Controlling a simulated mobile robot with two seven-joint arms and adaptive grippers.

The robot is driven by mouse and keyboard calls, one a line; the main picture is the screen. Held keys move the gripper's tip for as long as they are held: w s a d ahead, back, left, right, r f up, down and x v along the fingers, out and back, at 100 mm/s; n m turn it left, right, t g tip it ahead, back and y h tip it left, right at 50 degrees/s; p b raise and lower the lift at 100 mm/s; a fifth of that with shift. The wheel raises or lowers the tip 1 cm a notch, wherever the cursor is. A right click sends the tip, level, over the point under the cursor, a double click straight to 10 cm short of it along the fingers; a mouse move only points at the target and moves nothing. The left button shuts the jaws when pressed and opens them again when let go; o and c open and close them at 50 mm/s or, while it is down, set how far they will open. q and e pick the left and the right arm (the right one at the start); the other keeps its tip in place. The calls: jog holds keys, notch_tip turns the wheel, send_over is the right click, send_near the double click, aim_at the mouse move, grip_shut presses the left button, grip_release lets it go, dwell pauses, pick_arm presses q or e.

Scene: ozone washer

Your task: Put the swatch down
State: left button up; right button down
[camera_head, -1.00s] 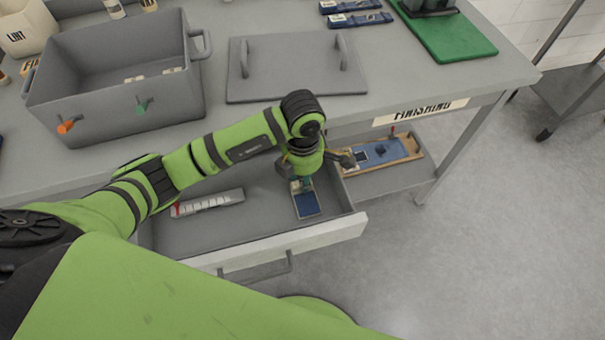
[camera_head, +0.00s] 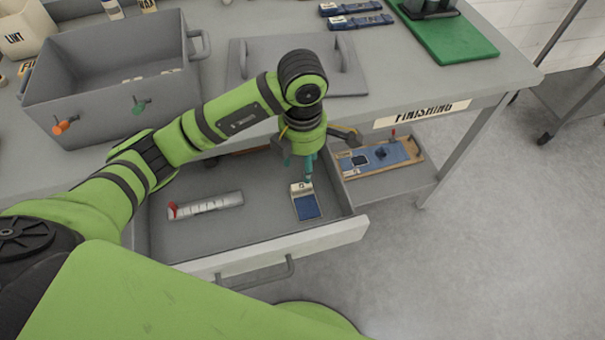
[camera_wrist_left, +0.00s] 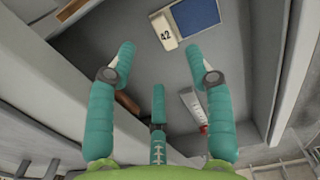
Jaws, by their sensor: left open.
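The swatch (camera_head: 305,203), a blue patch with a pale header, lies flat in the open drawer, towards its right side. In the left wrist view the swatch (camera_wrist_left: 196,14) shows the number 42 on its pale end and is cut off by the top edge. My left gripper (camera_head: 307,176) hangs above the pale end in the head view. Its teal fingers (camera_wrist_left: 160,70) are spread, with nothing between them, and they are apart from the swatch. My right gripper is not in view.
A white gauge with a red end (camera_head: 205,205) lies in the drawer's left part. The drawer front (camera_head: 270,250) is pulled out below the bench. A grey bin (camera_head: 120,110) and a grey lid (camera_head: 345,85) stand on top. A wooden tray (camera_head: 375,172) sits on the lower shelf.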

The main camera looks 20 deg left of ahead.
pick_arm(q)
jog(key=shift+r, duration=2.3)
